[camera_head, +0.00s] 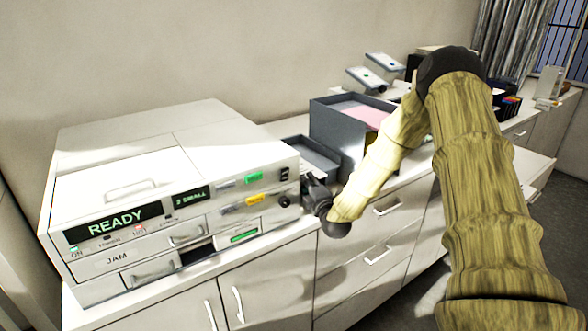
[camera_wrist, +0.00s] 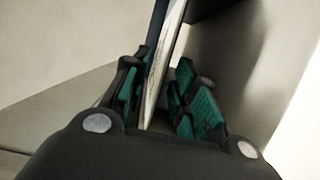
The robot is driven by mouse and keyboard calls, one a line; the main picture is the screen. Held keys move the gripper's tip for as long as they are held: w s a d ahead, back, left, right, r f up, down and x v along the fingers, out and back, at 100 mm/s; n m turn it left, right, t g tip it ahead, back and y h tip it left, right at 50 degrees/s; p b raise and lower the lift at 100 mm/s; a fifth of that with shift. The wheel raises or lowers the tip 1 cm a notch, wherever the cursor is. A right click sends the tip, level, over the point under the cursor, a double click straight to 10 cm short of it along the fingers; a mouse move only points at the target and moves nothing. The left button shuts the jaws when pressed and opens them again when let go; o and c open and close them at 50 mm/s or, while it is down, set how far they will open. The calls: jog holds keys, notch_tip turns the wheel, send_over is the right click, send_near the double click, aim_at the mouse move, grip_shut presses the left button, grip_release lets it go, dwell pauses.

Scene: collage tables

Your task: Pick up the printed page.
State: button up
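In the wrist view, my gripper (camera_wrist: 160,100) has its teal-padded fingers apart. A thin, pale, upright sheet-like thing (camera_wrist: 165,65) stands between them, close to the left finger, with a gap to the right finger. I cannot tell whether it is the printed page; no print shows on it. In the head view, my gripper (camera_head: 318,196) is at the right side of the white printer (camera_head: 160,180), by the dark tray (camera_head: 318,157). Any page there is hidden from the head view.
The printer's display reads READY. A dark open box (camera_head: 334,130) with pink paper (camera_head: 361,115) stands behind my forearm. Tablet-like devices (camera_head: 384,62) on stands and a black holder (camera_head: 508,104) are farther back. White drawers (camera_head: 388,208) are below the counter.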

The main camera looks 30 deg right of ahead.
jog(key=shift+c, duration=0.2)
grip_shut()
jog(key=shift+r, duration=0.1)
